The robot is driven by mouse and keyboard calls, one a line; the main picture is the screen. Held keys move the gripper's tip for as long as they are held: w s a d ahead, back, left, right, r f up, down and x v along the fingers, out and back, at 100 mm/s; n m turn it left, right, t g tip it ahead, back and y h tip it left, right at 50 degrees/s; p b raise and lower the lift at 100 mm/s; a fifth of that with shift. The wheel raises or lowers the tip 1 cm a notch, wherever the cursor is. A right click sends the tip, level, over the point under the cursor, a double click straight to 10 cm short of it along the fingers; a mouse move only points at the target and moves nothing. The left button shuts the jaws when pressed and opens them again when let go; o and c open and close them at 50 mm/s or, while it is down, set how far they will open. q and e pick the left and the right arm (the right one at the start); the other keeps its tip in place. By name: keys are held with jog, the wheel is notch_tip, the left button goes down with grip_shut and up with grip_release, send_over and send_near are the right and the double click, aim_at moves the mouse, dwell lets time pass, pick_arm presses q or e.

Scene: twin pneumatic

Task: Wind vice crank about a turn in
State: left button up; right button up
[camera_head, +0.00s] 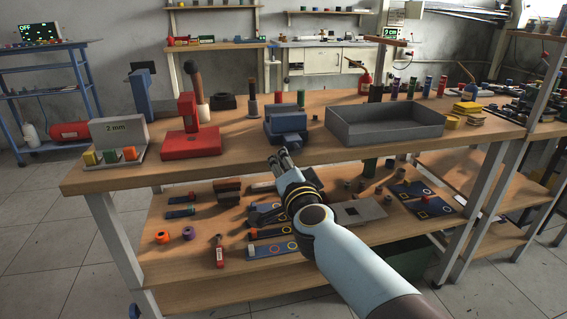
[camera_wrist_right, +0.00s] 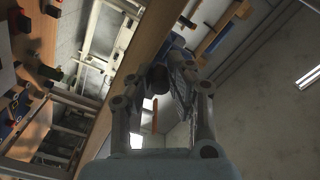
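The blue vice (camera_head: 286,122) stands at the front of the bench top, left of the grey tray. My right gripper (camera_head: 279,157) reaches up from the lower right to just below the vice, at the bench's front edge. In the right wrist view, my gripper's fingers (camera_wrist_right: 158,88) stand on either side of a small dark round knob (camera_wrist_right: 157,76), which may be the crank's handle. I cannot tell whether the fingers touch it. The rest of the crank is hidden or too small to make out. My left gripper is not in view.
A grey open tray (camera_head: 345,134) lies right of the vice. The lower shelf (camera_head: 180,258) below my arm holds several small parts. The bench front between red tool and vice is clear.

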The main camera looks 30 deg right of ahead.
jog(key=o, duration=0.5)
jog(key=shift+c, duration=0.2)
jog(key=v, duration=1.2)
jog(key=shift+r, duration=0.1)
jog(key=s+f+n+g+y, duration=0.3)
jog(key=s+f, duration=0.4)
jog(key=f, duration=0.8)
jog(key=s+f+n+g, duration=0.45)
jog(key=s+f, duration=0.25)
jog(key=f, duration=0.8)
jog(key=s+d+f+n+g, duration=0.2)
jog(key=s+f, duration=0.3)
jog(key=s, duration=0.6)
jog(key=s+d+f+n+g, duration=0.2)
jog(key=s+f+g, duration=0.2)
jog(key=s, duration=0.7)
jog(key=s+d+f+n+g, duration=0.2)
jog(key=s+f, duration=0.5)
jog(key=s, duration=0.4)
jog(key=shift+s+f+n+g, duration=0.25)
jog(key=shift+n+g, duration=0.3)
jog(key=shift+g, duration=0.2)
